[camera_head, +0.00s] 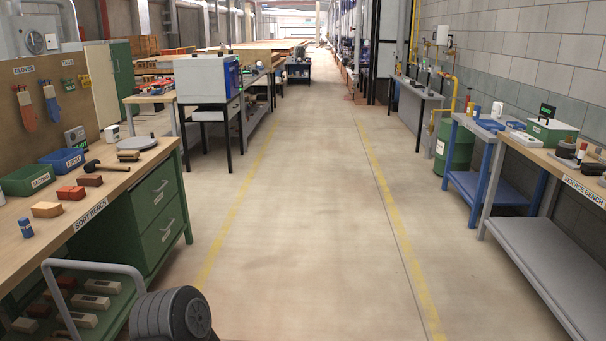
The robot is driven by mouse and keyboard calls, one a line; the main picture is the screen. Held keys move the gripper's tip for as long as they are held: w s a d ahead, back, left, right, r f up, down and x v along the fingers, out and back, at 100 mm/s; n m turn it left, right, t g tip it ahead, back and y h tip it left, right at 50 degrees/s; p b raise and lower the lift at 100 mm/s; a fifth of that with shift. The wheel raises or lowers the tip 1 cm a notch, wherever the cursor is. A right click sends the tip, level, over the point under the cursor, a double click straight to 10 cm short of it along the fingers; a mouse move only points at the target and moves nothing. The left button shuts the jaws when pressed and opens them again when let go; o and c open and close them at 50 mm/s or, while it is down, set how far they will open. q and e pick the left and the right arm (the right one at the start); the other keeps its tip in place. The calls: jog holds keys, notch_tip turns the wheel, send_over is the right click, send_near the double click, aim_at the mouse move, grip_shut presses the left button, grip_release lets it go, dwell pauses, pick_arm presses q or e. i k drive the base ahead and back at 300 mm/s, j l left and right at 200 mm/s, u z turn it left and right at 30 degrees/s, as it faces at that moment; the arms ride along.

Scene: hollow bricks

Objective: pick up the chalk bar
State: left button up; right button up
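No piece is clearly recognisable as the chalk bar. A small upright blue and white piece (25,228) stands near the front edge of the sort bench (112,192) at the left; I cannot tell if it is the chalk bar. A tan brick (46,209), a red brick (70,192) and a dark red brick (90,180) lie beyond it on the same bench. Neither my left nor my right gripper is in view.
A green bin (27,180), a blue bin (63,160) and a black-headed mallet (105,167) are on the sort bench. A trolley handle (95,264) rises at lower left. The service bench (570,172) stands right. The middle aisle (300,220) is clear.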

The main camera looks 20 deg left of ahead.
aim_at(25, 226)
jog(key=i+u, duration=0.25)
jog(key=i, duration=0.55)
jog(key=i+l+u, duration=0.1)
jog(key=i+u, duration=0.15)
jog(key=i, duration=0.55)
jog(key=i+j+u, duration=0.15)
jog(key=i+u, duration=0.7)
jog(key=i+l+u, duration=0.15)
jog(key=i+u, duration=0.25)
jog(key=i+l+u, duration=0.3)
jog(key=i+u, duration=0.7)
jog(key=i, duration=0.2)
